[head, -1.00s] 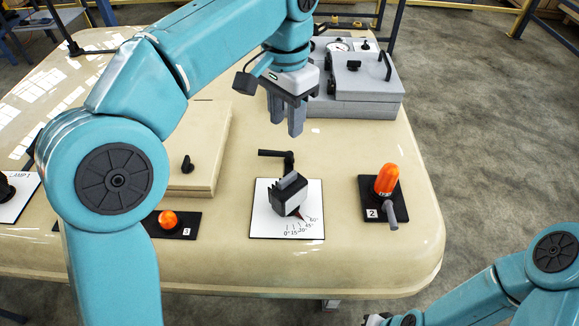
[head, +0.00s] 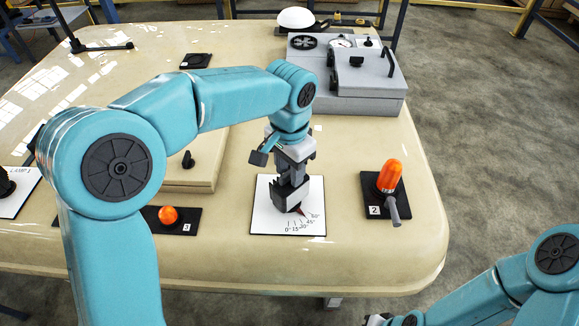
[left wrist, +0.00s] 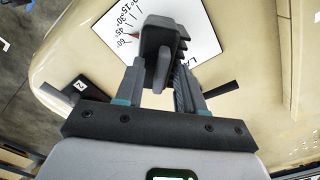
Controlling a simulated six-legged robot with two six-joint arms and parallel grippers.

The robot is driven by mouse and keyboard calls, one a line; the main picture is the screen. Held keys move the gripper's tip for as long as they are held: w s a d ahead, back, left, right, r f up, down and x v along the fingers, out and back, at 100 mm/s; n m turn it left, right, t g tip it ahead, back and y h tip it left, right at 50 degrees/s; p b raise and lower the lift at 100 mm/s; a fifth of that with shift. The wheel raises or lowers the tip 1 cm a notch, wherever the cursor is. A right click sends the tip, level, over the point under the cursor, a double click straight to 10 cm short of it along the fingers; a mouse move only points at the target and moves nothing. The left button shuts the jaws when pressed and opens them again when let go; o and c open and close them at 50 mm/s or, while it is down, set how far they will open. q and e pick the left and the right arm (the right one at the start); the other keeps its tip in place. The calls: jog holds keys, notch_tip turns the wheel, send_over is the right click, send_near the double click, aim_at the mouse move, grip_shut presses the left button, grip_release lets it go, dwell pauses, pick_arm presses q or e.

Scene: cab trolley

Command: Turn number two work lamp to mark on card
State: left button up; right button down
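The work lamp, a dark block with a grey fin on top (head: 291,197), stands on a white card (head: 262,218) with angle marks from 0 to 60 degrees. A small red pointer (left wrist: 133,36) sticks out near the high-number end, around 45 to 60; the exact mark is unclear. In the left wrist view the lamp (left wrist: 158,38) has its fin between the two fingers. My left gripper (head: 290,178) is down over the lamp; its fingers (left wrist: 162,78) are apart, with gaps beside the fin.
Right of the card, an orange lever (head: 389,176) stands on a black plate marked 2. An orange knob (head: 168,215) sits on a plate marked 3. A beige box (head: 205,172) is left of the lamp; a grey case (head: 355,85) stands behind.

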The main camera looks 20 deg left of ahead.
pick_arm(q)
jog(key=shift+s+a, duration=0.1)
grip_shut()
jog(key=shift+r+n, duration=0.1)
jog(key=shift+n, duration=1.5)
grip_release()
notch_tip(320, 180, up, 16)
jog(key=p, duration=0.1)
jog(key=shift+r, duration=0.15)
